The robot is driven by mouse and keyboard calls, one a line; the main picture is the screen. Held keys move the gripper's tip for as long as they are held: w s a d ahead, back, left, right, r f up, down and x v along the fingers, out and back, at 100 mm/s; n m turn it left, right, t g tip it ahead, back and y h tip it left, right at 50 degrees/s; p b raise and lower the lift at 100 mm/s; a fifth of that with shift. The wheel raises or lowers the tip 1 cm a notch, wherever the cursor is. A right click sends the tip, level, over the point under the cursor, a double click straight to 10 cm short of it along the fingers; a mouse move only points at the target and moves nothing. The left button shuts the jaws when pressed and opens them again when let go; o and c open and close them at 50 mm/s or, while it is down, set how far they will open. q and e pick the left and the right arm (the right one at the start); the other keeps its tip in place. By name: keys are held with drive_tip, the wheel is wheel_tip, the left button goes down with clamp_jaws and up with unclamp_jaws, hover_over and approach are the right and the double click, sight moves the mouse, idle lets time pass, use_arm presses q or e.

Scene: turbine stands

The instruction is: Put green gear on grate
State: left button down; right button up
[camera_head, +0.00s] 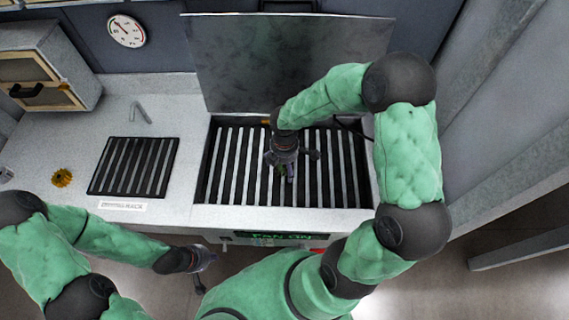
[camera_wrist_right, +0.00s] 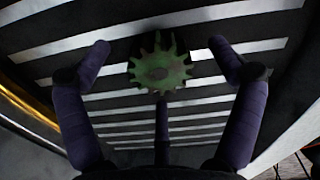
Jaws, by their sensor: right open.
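The green gear (camera_wrist_right: 160,70) lies over the bars of the large grate (camera_wrist_right: 210,17) in the right wrist view. Only a small bit of green shows under my right gripper (camera_head: 287,170) in the head view. The grate (camera_head: 235,165) is the dark frame with light bars in the counter. My right gripper is above it, pointing down, with its fingers spread around the gear and apart from it. A dark shadow lies beside the gear; whether it rests fully on the bars I cannot tell. My left gripper (camera_head: 203,260) hangs in front of the counter, away from the grate.
A smaller dark rack (camera_head: 134,166) lies on the counter at left. An orange-yellow gear (camera_head: 62,178) is to its left. A raised metal lid (camera_head: 290,60) stands behind the grate. A cabinet (camera_head: 40,70) and a faucet (camera_head: 140,112) are at the back left.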

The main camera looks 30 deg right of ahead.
sight(284, 166)
drive_tip(key=shift+r+p, duration=2.85)
drive_tip(key=shift+r, duration=0.5)
drive_tip(key=shift+f, duration=0.1)
